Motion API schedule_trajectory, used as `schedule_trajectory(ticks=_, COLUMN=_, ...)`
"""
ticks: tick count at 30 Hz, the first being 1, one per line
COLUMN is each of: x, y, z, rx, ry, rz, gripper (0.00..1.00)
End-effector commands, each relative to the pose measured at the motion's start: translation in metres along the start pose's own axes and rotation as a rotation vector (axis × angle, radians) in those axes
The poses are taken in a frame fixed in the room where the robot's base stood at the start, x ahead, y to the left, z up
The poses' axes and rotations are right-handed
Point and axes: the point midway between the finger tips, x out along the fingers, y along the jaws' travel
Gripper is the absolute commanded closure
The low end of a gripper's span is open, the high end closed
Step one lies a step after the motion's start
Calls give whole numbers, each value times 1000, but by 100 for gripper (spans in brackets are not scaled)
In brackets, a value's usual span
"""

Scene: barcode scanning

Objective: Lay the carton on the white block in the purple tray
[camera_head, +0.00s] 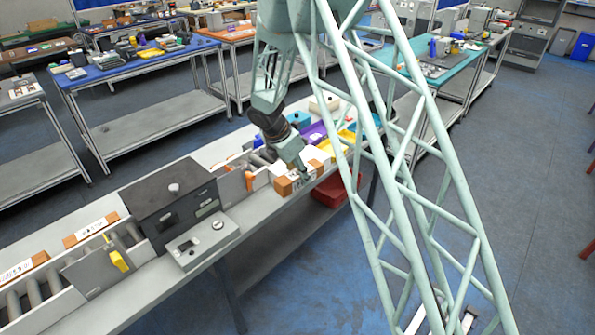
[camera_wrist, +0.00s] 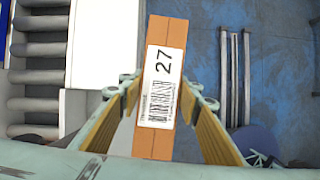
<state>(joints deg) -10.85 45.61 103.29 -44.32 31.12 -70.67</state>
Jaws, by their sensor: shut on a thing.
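The carton (camera_wrist: 167,30) is a long orange-brown box with a white barcode label marked 27. It lies between the fingers of my gripper (camera_wrist: 163,90) in the wrist view, the fingertips against its long sides. In the head view my gripper (camera_head: 303,177) is low at the near edge of the bench, with the carton's brown end (camera_head: 283,187) showing to its left. The purple tray (camera_head: 313,132) is on the bench beyond my gripper.
A dark scanner box (camera_head: 170,205) stands left of my gripper, with a grey control panel (camera_head: 203,240) in front. A roller conveyor with labelled cartons (camera_head: 90,230) runs at the left. Yellow bins lie near the purple tray. A red bin (camera_head: 333,190) sits below the bench edge.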

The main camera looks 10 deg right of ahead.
Motion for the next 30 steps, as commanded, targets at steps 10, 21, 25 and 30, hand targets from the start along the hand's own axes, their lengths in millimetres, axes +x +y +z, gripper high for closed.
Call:
schedule_trajectory(ticks=10, x=49, y=-43, z=-21, rx=349, ry=0, rz=-148, gripper=86)
schedule_trajectory(ticks=21, x=102, y=-98, z=-55, rx=854, ry=-1, rz=-357, gripper=86)
schedule_trajectory(ticks=25, x=120, y=-118, z=-70, rx=1047, ry=-1, rz=-437, gripper=86)
schedule_trajectory(ticks=30, x=142, y=-144, z=-92, rx=1313, ry=-2, rz=-548, gripper=86)
